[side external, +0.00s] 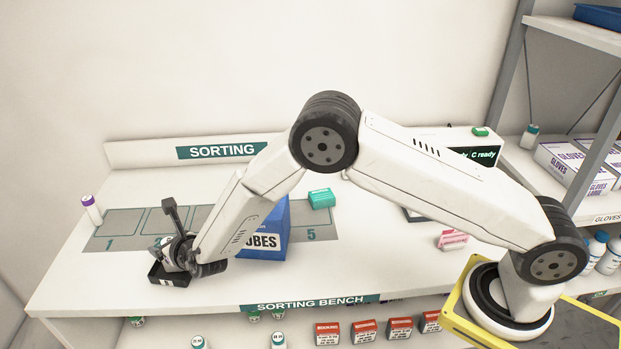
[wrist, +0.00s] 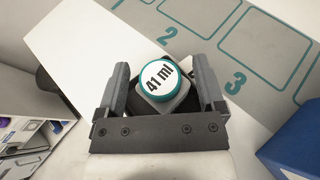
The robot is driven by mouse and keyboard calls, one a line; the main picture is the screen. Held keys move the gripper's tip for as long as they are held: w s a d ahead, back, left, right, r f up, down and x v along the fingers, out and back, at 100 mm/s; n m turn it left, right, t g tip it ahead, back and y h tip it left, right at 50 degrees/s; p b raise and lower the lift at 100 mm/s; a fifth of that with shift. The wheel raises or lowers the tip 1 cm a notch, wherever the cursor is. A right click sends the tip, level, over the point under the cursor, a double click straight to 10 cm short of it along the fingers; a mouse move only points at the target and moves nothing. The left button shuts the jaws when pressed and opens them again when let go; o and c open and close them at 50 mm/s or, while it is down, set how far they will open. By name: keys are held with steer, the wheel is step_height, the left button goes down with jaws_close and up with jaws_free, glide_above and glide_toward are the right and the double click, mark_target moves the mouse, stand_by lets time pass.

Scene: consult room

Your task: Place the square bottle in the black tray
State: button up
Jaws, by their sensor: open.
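The square bottle (wrist: 160,88) has a grey square body and a round top with a teal rim marked "41 ml". In the wrist view it stands between the two fingers of my gripper (wrist: 163,72), which are spread with slight gaps on either side. The black tray (side external: 168,281) sits at the front left of the bench. My gripper (side external: 178,255) is low over it in the side view. Dark tray surface shows around the bottle in the wrist view, so the bottle appears to be inside the tray. Its base is hidden.
A blue box (side external: 275,232) stands right of my gripper, partly behind my arm. A teal box (side external: 321,198) lies behind it. A white bottle with a purple cap (side external: 92,210) stands at the left. Numbered grey areas (side external: 120,222) lie behind the tray.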

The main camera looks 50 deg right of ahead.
steer(key=v, duration=1.1)
steer(key=shift+s+r, duration=0.2)
steer(key=shift+s, duration=0.15)
